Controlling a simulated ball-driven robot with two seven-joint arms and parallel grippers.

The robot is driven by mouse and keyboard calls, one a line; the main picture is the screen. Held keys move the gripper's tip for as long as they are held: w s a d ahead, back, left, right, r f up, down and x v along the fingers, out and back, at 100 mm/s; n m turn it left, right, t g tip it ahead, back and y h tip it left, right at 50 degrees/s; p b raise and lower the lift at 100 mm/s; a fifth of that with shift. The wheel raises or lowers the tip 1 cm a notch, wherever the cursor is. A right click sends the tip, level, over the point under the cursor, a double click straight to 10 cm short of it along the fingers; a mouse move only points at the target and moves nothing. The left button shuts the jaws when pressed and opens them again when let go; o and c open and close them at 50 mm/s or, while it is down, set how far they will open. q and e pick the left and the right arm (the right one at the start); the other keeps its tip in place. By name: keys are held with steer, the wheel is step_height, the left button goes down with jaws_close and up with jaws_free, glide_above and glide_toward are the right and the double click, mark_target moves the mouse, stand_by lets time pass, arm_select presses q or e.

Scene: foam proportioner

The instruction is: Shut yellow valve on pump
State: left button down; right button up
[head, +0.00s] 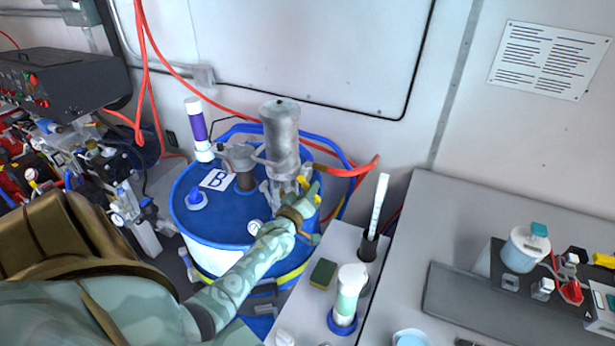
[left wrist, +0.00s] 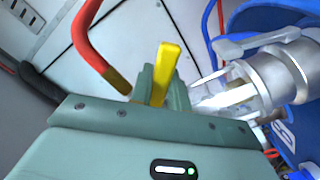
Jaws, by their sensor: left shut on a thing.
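The yellow valve handle (left wrist: 166,68) shows in the left wrist view, standing up between the two fingers of my left gripper (left wrist: 160,85). My left gripper is shut on it. In the head view my left gripper (head: 309,196) is at the right side of the grey pump (head: 281,138), and only a little yellow shows beside the fingers. The pump stands on the blue drum (head: 225,222) marked B. The silver pump body also shows in the left wrist view (left wrist: 270,75). The valve's body is mostly hidden by the gripper. My right gripper is in neither view.
A red hose (head: 350,171) with a brass end runs beside the valve. A purple-and-white cylinder (head: 196,125) stands on the drum's left. A black control box (head: 70,80) is at left.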

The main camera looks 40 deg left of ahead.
arm_select(q)
steer(key=n, duration=0.1)
steer(key=r+n+p, duration=0.1)
steer(key=shift+d+n, duration=0.3)
steer(key=shift+n, duration=0.1)
steer(key=n, duration=0.1)
steer(key=r+n+p, duration=0.1)
steer(key=n, duration=0.1)
steer(key=n+p, duration=0.1)
steer(key=shift+w+d+r+n, duration=0.15)
steer(key=shift+d+n, duration=0.1)
steer(key=shift+n, duration=0.15)
steer(key=c, duration=1.6)
jaws_free()
steer(key=shift+v, duration=8.2)
steer(key=shift+a+r, duration=0.1)
steer(key=shift+c, duration=0.4)
